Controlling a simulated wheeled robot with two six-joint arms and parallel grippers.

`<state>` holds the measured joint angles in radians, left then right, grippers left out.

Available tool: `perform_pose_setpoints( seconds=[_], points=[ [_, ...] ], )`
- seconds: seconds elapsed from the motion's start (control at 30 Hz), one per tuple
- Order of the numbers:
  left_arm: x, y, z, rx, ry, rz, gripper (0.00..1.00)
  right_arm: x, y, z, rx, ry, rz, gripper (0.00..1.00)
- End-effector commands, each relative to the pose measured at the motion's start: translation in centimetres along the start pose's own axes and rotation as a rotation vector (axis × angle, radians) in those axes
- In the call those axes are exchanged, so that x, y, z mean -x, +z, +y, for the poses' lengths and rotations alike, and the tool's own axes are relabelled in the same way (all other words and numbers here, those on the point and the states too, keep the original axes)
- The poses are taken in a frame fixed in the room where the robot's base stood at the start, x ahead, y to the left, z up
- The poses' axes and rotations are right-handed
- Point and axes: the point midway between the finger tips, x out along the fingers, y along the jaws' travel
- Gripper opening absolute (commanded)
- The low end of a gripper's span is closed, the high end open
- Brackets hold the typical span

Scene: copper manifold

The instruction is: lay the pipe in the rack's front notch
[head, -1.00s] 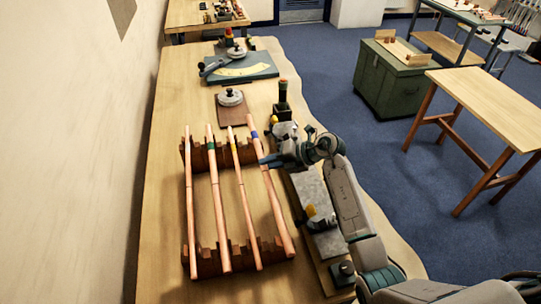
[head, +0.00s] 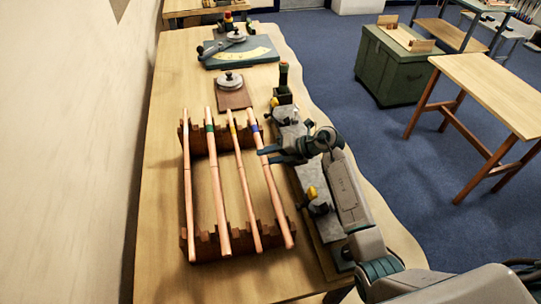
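The rack is two dark wooden notched rails, a far one and a near one (head: 207,244). Three copper pipes lie across it: one plain at the left (head: 188,190), one with a green band (head: 218,190), one with a yellow band (head: 243,190). A fourth copper pipe with a blue-purple band (head: 275,200) lies over the rack's right end, slanted slightly. My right gripper (head: 267,154) is at this pipe just below the band and appears shut on it. Whether the pipe touches the notches is unclear. My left gripper is out of view.
A grey plate with fixtures (head: 313,205) lies right of the rack. A dark block with an upright handle (head: 284,92) and a brown board (head: 233,97) with a round knob stand beyond. A teal angle gauge (head: 239,52) is farther back. The bench left of the rack is clear.

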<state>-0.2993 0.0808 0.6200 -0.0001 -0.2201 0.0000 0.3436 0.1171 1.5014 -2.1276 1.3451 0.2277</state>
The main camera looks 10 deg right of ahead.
Motion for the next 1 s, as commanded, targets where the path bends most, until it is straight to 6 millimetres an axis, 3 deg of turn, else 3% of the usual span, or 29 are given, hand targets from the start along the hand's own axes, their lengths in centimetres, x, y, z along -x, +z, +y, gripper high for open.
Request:
perform_pose_setpoints(
  seconds=[0.37, 0.8, 1.0],
  points=[
    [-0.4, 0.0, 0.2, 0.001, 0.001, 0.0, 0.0, 0.5, 0.0, -0.3, 0.0, -0.003, 0.0, 0.44],
    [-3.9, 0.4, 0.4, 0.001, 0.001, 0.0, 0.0, 8.4, -0.1, -0.4, 0.004, -0.005, -0.001, 0.44],
    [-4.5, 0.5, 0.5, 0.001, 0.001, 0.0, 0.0, 10.4, 0.0, -0.2, 0.001, -0.002, -0.001, 0.44]
  ],
)
